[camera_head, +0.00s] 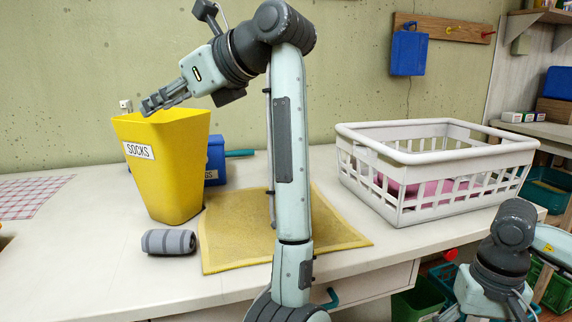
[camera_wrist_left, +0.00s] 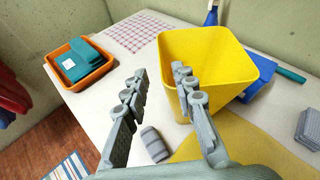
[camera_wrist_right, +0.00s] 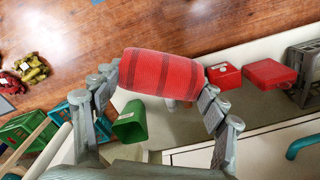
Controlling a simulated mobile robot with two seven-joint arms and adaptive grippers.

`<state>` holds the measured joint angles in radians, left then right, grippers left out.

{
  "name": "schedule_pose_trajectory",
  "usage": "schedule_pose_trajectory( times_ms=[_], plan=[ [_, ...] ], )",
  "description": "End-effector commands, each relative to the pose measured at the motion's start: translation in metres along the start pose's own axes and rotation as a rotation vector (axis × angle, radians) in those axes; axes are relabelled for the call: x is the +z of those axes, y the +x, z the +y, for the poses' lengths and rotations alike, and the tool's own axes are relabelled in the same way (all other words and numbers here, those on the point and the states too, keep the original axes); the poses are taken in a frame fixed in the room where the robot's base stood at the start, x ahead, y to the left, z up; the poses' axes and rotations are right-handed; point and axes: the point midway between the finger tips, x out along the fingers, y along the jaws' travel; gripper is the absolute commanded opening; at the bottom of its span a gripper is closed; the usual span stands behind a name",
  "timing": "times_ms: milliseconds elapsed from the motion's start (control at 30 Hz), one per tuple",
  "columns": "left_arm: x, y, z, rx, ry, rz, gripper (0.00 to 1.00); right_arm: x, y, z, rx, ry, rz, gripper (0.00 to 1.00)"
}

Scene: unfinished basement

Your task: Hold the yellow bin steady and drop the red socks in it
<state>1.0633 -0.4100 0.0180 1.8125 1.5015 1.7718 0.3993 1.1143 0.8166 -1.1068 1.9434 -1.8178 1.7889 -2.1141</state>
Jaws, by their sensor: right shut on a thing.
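The yellow bin (camera_head: 165,170), labelled SOCKS, stands upright on the white workbench and also shows in the left wrist view (camera_wrist_left: 215,65). My left gripper (camera_head: 165,99) is at the bin's rim on its left side, fingers apart. In the left wrist view one finger overlaps the bin and the other is outside it; contact is unclear. My right gripper (camera_wrist_right: 160,88) is shut on the red socks (camera_wrist_right: 162,72), a striped roll held across its fingers. In the head view the right arm is at the lower right edge and the socks are not seen.
A grey striped roll (camera_head: 169,242) lies in front of the bin, beside a yellow mat (camera_head: 340,235). A blue container (camera_head: 215,160) stands behind. A white basket (camera_head: 400,212) with something pink occupies the bench's right. An orange tray (camera_wrist_left: 98,80) is left of the bin.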

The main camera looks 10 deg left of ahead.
Motion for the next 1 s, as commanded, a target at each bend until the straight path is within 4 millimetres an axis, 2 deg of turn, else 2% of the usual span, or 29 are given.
schedule_pose_trajectory(
  times_ms=[500, 700, 1000],
  plan=[
    [0.001, 0.091, 0.001, 0.004, 0.0, -0.002, 0.27, 0.0, -0.007, 0.0, 0.0, 0.0, 0.0, 0.44],
    [0.0, 0.109, 0.0, 0.002, 0.0, -0.001, 0.27, 0.0, -0.009, 0.0, 0.0, 0.0, 0.0, 0.44],
    [0.0, 0.113, 0.0, 0.0, 0.0, 0.0, 0.27, 0.0, -0.009, 0.0, 0.0, 0.0, 0.0, 0.44]
  ],
)
